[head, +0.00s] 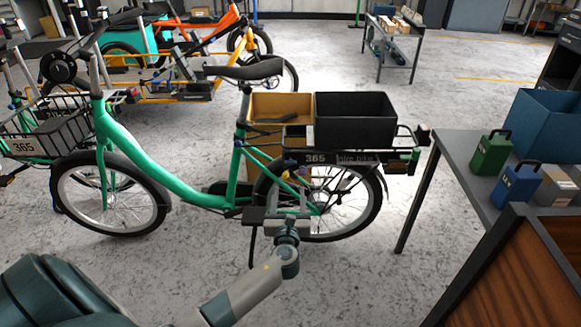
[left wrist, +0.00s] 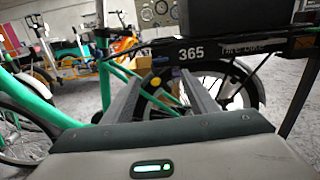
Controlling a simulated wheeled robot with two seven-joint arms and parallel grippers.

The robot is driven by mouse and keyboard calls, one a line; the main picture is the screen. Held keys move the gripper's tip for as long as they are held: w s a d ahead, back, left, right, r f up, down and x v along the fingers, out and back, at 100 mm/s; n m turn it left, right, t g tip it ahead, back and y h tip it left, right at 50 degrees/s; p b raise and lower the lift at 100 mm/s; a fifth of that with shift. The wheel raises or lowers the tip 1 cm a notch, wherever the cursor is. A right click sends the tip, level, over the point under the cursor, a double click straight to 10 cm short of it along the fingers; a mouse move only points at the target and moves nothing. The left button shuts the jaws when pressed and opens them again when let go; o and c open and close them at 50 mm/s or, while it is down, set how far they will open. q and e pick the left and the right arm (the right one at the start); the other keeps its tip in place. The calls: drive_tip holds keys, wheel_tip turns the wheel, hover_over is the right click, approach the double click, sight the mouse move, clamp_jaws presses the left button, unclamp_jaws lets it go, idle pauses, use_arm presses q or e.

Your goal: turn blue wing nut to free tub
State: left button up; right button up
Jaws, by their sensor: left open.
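The green bike (head: 165,182) stands side-on, with a black tub (head: 355,132) on its rear rack (head: 335,158). The tub's lower edge also shows at the top of the left wrist view (left wrist: 235,18). Below the rack, a small dark-blue part with a yellow disc (left wrist: 155,82) shows between my finger tips; I cannot tell for sure that it is the blue wing nut. My left gripper (head: 287,203) is open and empty, in front of the rear wheel and below the rack. In the left wrist view its fingers (left wrist: 160,95) are spread around the line to that part, apparently short of it. My right gripper is not visible.
A tan box (head: 280,106) sits beside the black tub. A dark table (head: 455,165) at right carries a green can (head: 490,155), a blue can (head: 515,186) and a blue bin (head: 545,125). A wooden crate (head: 520,275) is at lower right. Floor in front is clear.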

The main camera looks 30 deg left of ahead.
sight(290, 163)
use_arm(q)
drive_tip(key=shift+b+x, duration=1.15)
drive_tip(key=shift+x, duration=5.95)
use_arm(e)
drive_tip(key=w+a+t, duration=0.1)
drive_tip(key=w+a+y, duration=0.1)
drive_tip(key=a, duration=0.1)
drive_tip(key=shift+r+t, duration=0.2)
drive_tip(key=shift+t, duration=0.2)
use_arm(q)
drive_tip(key=shift+d, duration=0.1)
drive_tip(key=c, duration=1.1)
